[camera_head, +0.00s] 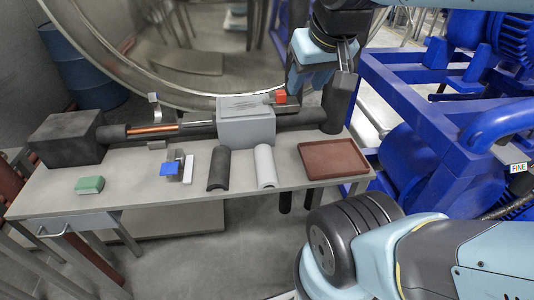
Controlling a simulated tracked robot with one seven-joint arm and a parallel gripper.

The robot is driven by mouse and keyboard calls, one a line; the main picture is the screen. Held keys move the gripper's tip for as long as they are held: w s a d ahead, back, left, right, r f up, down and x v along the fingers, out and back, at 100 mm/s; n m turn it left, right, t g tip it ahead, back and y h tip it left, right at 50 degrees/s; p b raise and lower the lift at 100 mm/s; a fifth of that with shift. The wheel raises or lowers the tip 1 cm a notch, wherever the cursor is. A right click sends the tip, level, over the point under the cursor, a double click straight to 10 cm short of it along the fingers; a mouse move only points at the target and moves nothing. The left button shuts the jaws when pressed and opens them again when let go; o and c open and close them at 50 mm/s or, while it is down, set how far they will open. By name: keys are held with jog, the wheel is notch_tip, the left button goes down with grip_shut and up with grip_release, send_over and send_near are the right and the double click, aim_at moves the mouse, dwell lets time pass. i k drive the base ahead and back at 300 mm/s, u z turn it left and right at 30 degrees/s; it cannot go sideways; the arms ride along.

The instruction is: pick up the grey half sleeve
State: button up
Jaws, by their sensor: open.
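Two half sleeves lie side by side on the grey table (130,190), in front of the grey box. One is a dark grey, almost black half sleeve (218,170). The other, to its right, is a light grey half sleeve (265,167). Both lie lengthwise toward the front edge, apart from each other, with nothing on them. My gripper (345,58) is open, high above the back right of the table, up and to the right of both sleeves and touching neither. My wrist partly hides its fingers.
A pipe with a bare copper stretch (153,129) runs between a dark block (66,138) and a grey box (245,123). A dark upright pipe (338,103) stands behind a brown tray (333,158). A green block (89,185) and blue piece (169,169) lie left. Blue machinery (430,150) bounds the right.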

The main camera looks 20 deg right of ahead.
aim_at(266, 175)
jog(key=z, duration=1.35)
jog(key=k, duration=2)
jog(key=u, duration=1.4)
jog(key=i, duration=0.55)
jog(key=u, duration=0.05)
